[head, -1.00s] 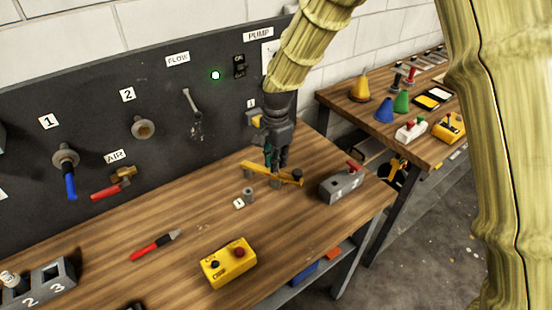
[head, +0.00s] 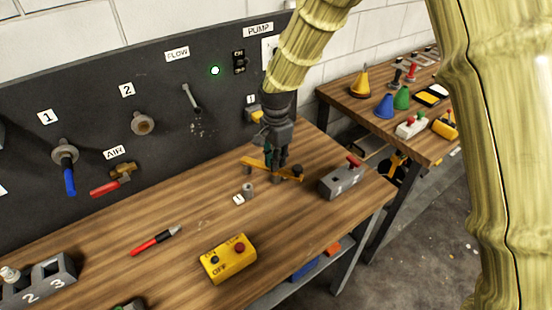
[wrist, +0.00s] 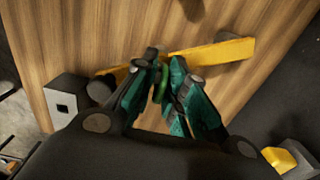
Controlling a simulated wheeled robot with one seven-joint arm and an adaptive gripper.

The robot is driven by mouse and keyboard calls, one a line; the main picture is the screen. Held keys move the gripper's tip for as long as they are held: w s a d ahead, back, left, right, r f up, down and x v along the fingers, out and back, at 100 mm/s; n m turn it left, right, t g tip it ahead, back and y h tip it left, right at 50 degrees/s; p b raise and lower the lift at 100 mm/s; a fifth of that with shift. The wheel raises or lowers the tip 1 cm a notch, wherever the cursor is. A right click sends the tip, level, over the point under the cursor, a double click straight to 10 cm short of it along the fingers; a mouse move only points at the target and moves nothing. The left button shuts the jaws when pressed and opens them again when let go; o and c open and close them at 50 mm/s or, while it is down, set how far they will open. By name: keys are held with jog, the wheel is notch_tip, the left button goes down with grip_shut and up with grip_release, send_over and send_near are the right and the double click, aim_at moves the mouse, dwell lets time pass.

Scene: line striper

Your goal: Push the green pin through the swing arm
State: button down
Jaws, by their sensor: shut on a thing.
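The yellow swing arm (head: 290,173) lies low over the wooden bench near the back panel; it also crosses the wrist view (wrist: 215,52). My gripper (head: 277,172) points down at the middle of the swing arm. In the wrist view, my gripper's teal fingers (wrist: 162,90) are shut on the green pin (wrist: 161,84), a small green piece between the fingertips. The pin's lower end and the hole in the swing arm are hidden, so I cannot tell how deep the pin sits.
A grey block with a red knob (head: 342,180) stands right of the swing arm. A small grey post (head: 248,190) stands to its left.

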jog(key=shift+f, duration=0.35)
dwell(0.3)
jog(key=c, duration=1.1)
grip_release()
jog(key=shift+o, duration=0.2)
jog(key=shift+r+p, duration=2.65)
jog(key=shift+r, duration=0.8)
jog(key=shift+d, duration=0.15)
